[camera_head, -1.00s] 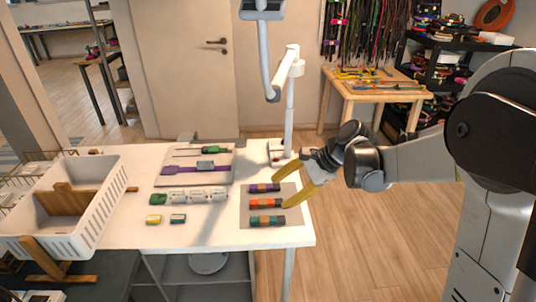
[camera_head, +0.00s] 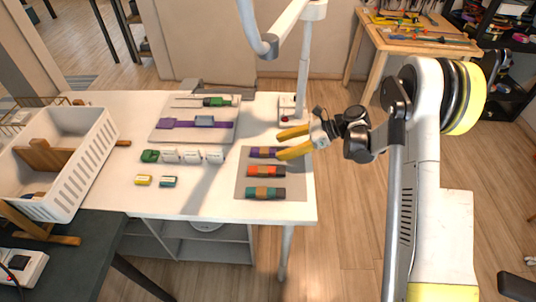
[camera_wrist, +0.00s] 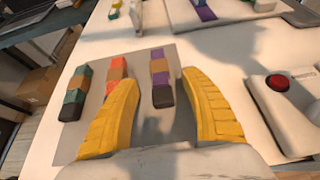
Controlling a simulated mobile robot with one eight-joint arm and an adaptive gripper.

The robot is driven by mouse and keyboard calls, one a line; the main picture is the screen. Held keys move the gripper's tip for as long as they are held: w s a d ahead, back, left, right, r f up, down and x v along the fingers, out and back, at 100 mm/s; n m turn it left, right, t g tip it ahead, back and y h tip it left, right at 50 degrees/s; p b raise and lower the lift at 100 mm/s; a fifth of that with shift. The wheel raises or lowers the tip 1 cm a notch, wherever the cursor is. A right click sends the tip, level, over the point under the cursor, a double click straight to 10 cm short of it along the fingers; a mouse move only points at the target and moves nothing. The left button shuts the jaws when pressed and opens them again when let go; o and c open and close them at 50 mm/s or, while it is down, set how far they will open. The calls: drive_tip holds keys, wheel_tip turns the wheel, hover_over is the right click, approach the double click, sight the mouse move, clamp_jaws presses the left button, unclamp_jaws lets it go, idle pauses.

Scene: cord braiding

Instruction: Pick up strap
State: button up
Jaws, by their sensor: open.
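Three banded straps lie side by side on a grey mat (camera_head: 242,172) on the white table: purple (camera_head: 263,153), orange-red (camera_head: 266,171) and teal (camera_head: 265,193). In the wrist view, the purple strap (camera_wrist: 162,80) lies ahead, between the lines of my yellow fingers, with orange-red (camera_wrist: 116,76) and teal (camera_wrist: 75,96) to its left. My gripper (camera_head: 280,145) is open and empty, with its fingertips at the right end of the purple strap. It also shows in the wrist view (camera_wrist: 158,80). I cannot tell its exact height above the mat.
A board (camera_head: 162,134) behind left carries a purple band and a green-handled tool. White and green pieces (camera_head: 190,156) lie left of the mat. A white lamp base with a red button (camera_wrist: 278,83) stands right of the gripper. A white basket (camera_head: 88,165) is far left.

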sight(269, 150)
drive_tip(key=b+x, duration=0.3)
drive_tip(key=x, duration=0.2)
drive_tip(key=shift+r, duration=0.1)
clamp_jaws()
